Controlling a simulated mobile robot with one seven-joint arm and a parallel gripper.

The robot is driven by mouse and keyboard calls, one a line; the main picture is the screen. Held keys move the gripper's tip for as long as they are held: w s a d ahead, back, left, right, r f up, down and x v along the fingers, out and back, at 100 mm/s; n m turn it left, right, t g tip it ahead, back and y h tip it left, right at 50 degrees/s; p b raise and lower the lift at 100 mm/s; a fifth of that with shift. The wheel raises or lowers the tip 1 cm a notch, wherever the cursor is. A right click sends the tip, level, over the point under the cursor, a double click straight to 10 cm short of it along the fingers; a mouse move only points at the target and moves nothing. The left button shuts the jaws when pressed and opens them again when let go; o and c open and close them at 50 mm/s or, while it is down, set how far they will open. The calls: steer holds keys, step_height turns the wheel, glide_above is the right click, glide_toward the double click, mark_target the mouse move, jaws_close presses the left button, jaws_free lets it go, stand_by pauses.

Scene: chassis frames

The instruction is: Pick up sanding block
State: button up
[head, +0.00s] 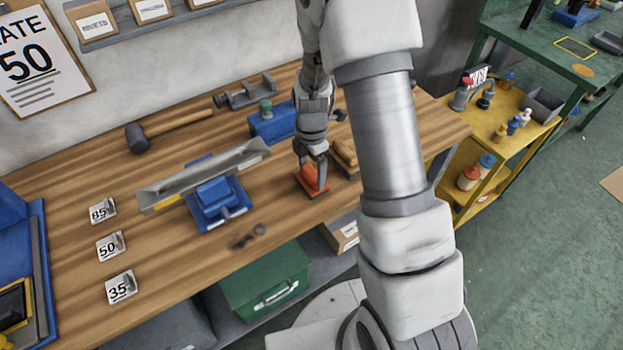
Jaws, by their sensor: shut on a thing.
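The sanding block, seen as an orange block (309,188) with a darker base, is at the right part of the wooden workbench. My gripper (314,172) points down over it, with its fingers shut on its upper part. The fingers cover some of the block. I cannot tell whether its base touches the bench top or is slightly above it.
A tan wooden piece (344,153) lies close to the right of my gripper. A blue box-like item (271,125) stands behind left. A blue vise (217,200) with a long grey metal channel (190,180) is left. A mallet (165,131) lies behind. Bare bench shows front left.

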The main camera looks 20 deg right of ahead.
mark_target(314, 171)
steer(key=shift+c, duration=1.1)
steer(key=shift+r, duration=0.2)
steer(key=shift+r, duration=0.25)
steer(key=r, duration=0.3)
steer(key=shift+d+r, duration=0.25)
steer(key=shift+r, duration=0.1)
steer(key=s+d+r, duration=0.4)
steer(key=d+r, duration=0.2)
steer(key=d, duration=0.4)
steer(key=shift+s+d+r+b, duration=0.15)
steer(key=shift+s+r+b, duration=0.1)
steer(key=shift+b, duration=0.15)
